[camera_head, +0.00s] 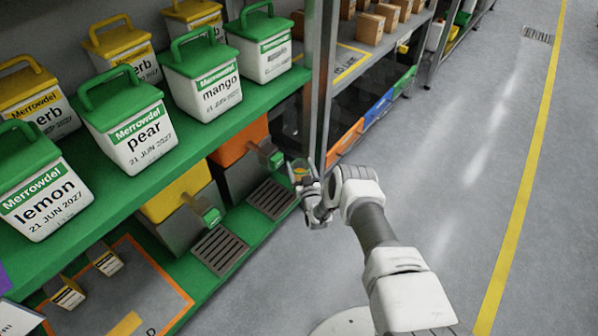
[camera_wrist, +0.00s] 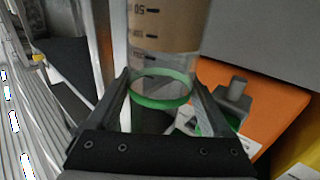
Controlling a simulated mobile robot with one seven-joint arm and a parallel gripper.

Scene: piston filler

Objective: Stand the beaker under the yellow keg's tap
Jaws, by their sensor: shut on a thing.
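The clear beaker (camera_wrist: 165,62) has dark graduation marks and a green ring. In the wrist view it is between the two fingers of my gripper (camera_wrist: 162,98), which is shut on it. In the head view the beaker (camera_head: 299,171) looks small at my gripper (camera_head: 305,183), beside the orange keg's bay at the shelf edge. A brown area shows in or through the beaker; I cannot tell which. The yellow keg (camera_head: 178,193) is on the lower shelf, left of the gripper. Its tap (camera_head: 207,212) has a green-and-white tag and is above a slatted drip tray (camera_head: 220,250).
The orange keg (camera_head: 238,140) with its tap (camera_head: 270,154) and drip tray (camera_head: 272,198) lies between my gripper and the yellow keg. A shelf post (camera_head: 322,90) stands behind the gripper. The upper green shelf (camera_head: 225,124) holds several tubs. Floor to the right is clear.

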